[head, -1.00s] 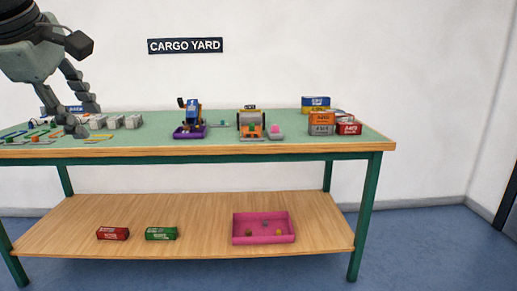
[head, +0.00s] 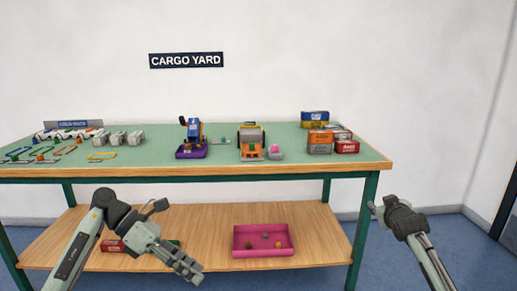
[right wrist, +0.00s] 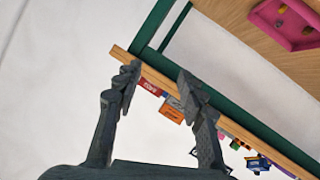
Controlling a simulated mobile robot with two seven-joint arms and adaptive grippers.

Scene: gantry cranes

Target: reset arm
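My left gripper (head: 190,268) is in the head view, low in front of the table's lower shelf, pointing down to the right. Its fingers look close together from this angle, and I cannot tell if they are open or shut. My right gripper (head: 381,206) is at the right, in front of the table's right leg and clear of the tabletop. In the right wrist view its two fingers (right wrist: 158,76) stand wide apart with nothing between them.
The green-topped table (head: 330,160) holds an orange-and-grey crane (head: 250,143), a blue crane on a purple tray (head: 191,153), several stacked boxes (head: 320,149) and white blocks (head: 118,139). A pink tray (head: 263,252) and a red box (head: 112,246) sit on the lower shelf (head: 210,222).

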